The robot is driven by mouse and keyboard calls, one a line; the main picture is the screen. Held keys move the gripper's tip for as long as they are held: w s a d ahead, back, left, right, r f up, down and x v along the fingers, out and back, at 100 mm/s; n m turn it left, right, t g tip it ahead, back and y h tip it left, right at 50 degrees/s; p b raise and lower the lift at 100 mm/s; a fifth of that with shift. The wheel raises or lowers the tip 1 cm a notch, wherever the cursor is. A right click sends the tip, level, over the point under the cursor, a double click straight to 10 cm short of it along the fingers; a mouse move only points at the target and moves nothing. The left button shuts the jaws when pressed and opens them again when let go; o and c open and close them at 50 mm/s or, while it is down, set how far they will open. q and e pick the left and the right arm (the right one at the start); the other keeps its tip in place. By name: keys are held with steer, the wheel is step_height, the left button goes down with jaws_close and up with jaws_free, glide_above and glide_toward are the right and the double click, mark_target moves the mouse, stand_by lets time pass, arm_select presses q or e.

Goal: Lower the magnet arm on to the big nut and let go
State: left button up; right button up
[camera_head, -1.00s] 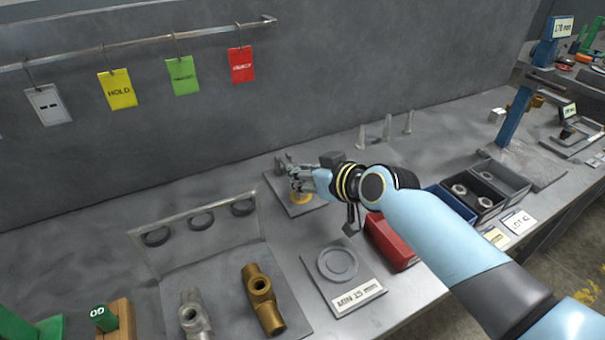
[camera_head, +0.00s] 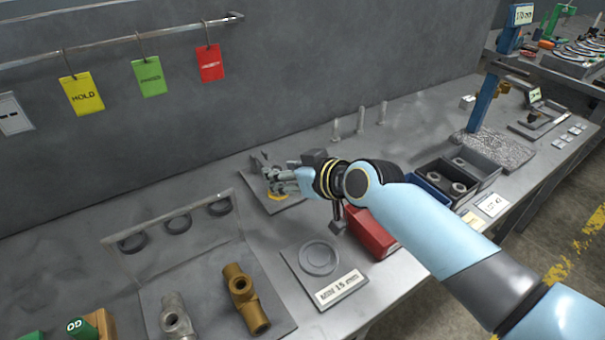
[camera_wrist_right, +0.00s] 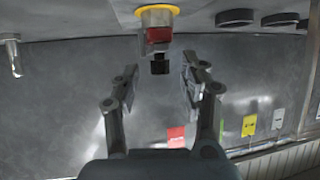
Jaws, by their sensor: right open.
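My right gripper (camera_head: 272,176) is above a small grey plate near the wall in the head view. In the right wrist view its two fingers (camera_wrist_right: 158,82) are spread, with nothing held between them. Just beyond the fingertips there is a silver fitting with a red band and a black tip (camera_wrist_right: 158,50), on a yellow ring (camera_wrist_right: 157,11); the yellow ring also shows under the gripper in the head view (camera_head: 277,197). I cannot tell which part is the magnet arm. The big nut is not clearly seen; the gripper hides part of this spot. My left gripper is out of view.
A red bin (camera_head: 372,236) stands close below my right forearm. Dark trays (camera_head: 487,170) with nuts lie to the right. A plate with a disc (camera_head: 345,280) and a board with brass (camera_head: 262,322) and steel fittings lie in front. Several tags hang on the rail behind.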

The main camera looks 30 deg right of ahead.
steer(key=v, duration=1)
steer(key=shift+s, duration=0.3)
steer(key=shift+s+d, duration=0.1)
